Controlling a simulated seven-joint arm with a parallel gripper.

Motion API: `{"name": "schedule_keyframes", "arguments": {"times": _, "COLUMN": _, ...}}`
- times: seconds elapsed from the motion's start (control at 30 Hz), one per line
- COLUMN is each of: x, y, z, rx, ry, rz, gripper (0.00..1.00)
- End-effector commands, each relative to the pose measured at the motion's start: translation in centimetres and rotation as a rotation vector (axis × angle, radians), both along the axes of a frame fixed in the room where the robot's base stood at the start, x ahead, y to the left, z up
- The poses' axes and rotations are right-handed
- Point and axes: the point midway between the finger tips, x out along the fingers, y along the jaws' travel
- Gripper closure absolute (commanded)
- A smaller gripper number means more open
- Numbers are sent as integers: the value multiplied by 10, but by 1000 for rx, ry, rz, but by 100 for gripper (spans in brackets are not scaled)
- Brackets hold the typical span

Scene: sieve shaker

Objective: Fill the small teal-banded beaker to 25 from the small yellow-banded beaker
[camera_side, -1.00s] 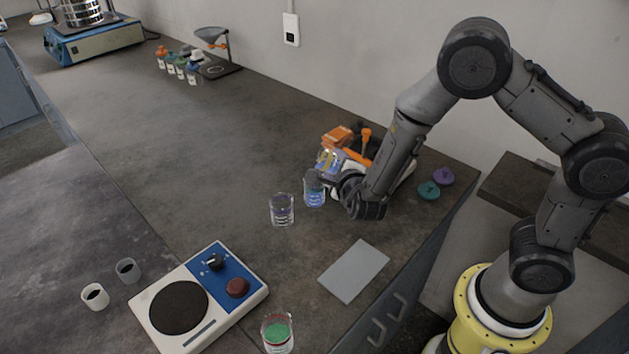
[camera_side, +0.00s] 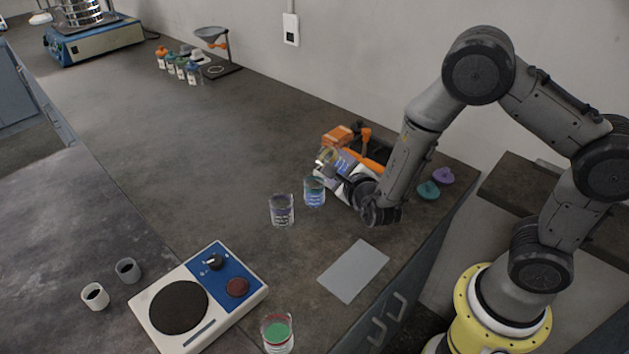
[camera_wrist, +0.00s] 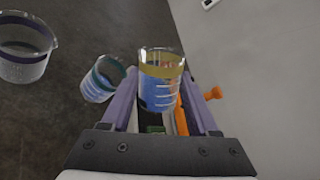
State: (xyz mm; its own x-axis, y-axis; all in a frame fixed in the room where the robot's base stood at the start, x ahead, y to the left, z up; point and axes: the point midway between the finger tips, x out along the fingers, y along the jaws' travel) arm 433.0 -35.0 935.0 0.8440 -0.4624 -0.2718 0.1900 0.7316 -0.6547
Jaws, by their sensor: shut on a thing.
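The yellow-banded beaker (camera_wrist: 160,82) is held between the fingers of my gripper (camera_wrist: 163,100); blue shows through its glass in the wrist view. In the side view this beaker (camera_side: 334,160) is above the bench and looks tilted. The teal-banded beaker (camera_side: 314,193) stands on the bench just left of and below the held beaker. It also shows in the wrist view (camera_wrist: 103,80), left of the held beaker and apart from it, with blue in its lower part. I cannot read its level against the marks. No stream between the two is visible.
A purple-banded beaker (camera_side: 281,211) stands close left of the teal-banded one. An orange rack or tool (camera_side: 372,150) is behind my gripper. A grey pad (camera_side: 354,271), a blue-and-white plate device (camera_side: 225,280) and a beaker with green contents (camera_side: 277,333) are nearer the front.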

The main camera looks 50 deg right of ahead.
Motion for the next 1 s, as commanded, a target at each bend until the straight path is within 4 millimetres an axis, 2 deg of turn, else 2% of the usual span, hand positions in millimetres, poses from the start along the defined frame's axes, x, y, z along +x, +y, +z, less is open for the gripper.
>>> {"name": "schedule_keyframes", "arguments": {"times": 0.3, "x": -4, "y": -5, "z": -8, "rx": 104, "ry": -104, "rz": -2, "gripper": 100}}
{"name": "schedule_keyframes", "arguments": {"times": 0.7, "x": -24, "y": -24, "z": -22, "rx": 310, "ry": -309, "rz": -2, "gripper": 100}}
{"name": "schedule_keyframes", "arguments": {"times": 0.9, "x": -33, "y": -34, "z": -13, "rx": 429, "ry": -432, "rz": -3, "gripper": 100}}
{"name": "schedule_keyframes", "arguments": {"times": 1.0, "x": -36, "y": -37, "z": -16, "rx": 478, "ry": -477, "rz": -1, "gripper": 100}}
